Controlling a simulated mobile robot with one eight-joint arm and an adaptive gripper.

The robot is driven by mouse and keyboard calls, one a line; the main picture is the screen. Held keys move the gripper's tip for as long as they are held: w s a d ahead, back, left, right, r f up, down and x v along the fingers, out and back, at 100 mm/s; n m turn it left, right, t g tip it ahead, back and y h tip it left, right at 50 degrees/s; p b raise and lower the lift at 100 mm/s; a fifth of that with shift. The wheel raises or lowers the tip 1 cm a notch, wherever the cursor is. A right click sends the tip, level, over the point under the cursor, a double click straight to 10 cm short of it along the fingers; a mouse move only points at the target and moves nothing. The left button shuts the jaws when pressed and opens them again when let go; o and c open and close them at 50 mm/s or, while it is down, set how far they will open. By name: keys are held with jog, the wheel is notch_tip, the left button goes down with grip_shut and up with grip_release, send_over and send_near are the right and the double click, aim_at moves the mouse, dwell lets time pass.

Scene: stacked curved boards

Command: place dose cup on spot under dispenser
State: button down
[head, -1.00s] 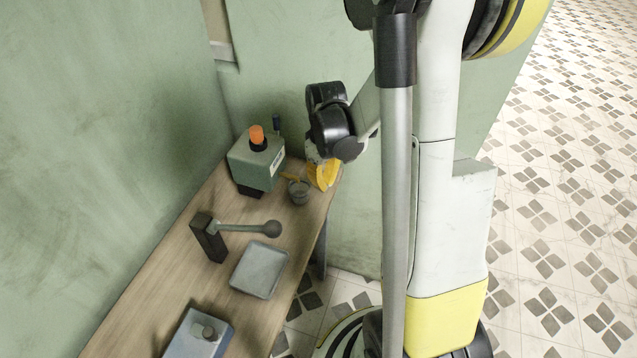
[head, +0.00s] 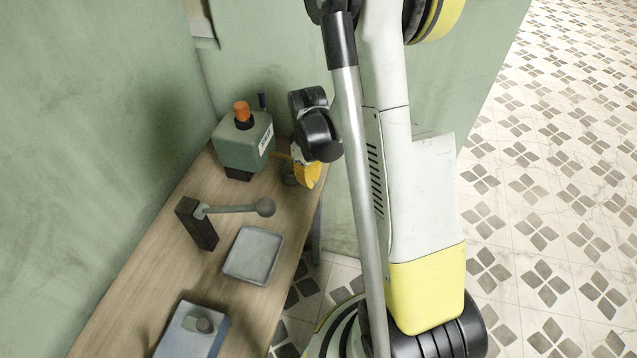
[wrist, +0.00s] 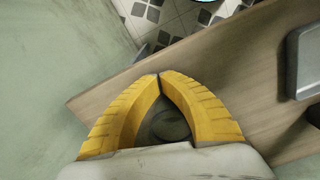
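The dose cup (head: 290,180) is a small grey-green cup at the far end of the table, mostly hidden behind a yellow finger in the head view. In the wrist view the dark round cup (wrist: 168,127) sits between my two yellow fingers. My gripper (wrist: 159,76) has its fingertips together, with the fingers bowed around the cup. In the head view my gripper (head: 303,178) is low at the table edge. A black post with a round-ended arm (head: 237,208) stands mid-table and may be the dispenser. The spot cannot be made out.
A green bottle-like box (head: 243,143) with an orange cap stands just left of my gripper. A grey tray (head: 253,255) lies nearer, and a blue-grey box with a knob (head: 190,335) nearer still. The wall runs along the table's left side.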

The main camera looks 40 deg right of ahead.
aim_at(291, 172)
jog(key=shift+w+a, duration=0.1)
jog(key=shift+w, duration=0.15)
jog(key=shift+w+a, duration=0.35)
jog(key=shift+w, duration=0.5)
jog(key=shift+s, duration=0.1)
